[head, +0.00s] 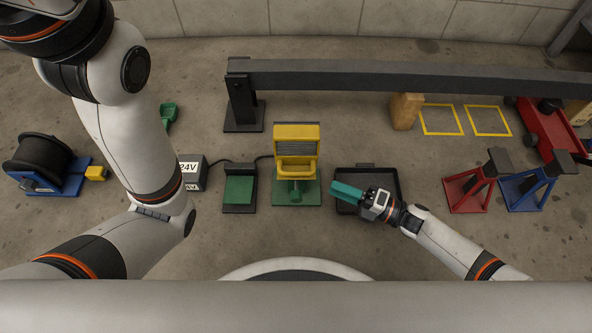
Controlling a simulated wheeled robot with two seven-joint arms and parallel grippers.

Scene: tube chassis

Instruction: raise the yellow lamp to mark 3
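The yellow lamp (296,134) stands upright near the middle of the head view, on a green base (312,192) with a green knob-like part in front. Its lower front has a yellow frame or handle. I cannot make out any numbered marks. My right gripper (348,191) is to the right of the lamp, apart from it, above the black tray. A teal piece shows at its tip; I cannot tell whether this is its fingers or a held thing. My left arm fills the left side, and its gripper is out of view.
The black tray (384,180) lies right of the lamp. A green-topped pedal or box (239,190) and a 24V box (193,178) stand left, with cables. A dark beam (400,76) spans behind. Red (468,188) and blue (528,187) stands are at right.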

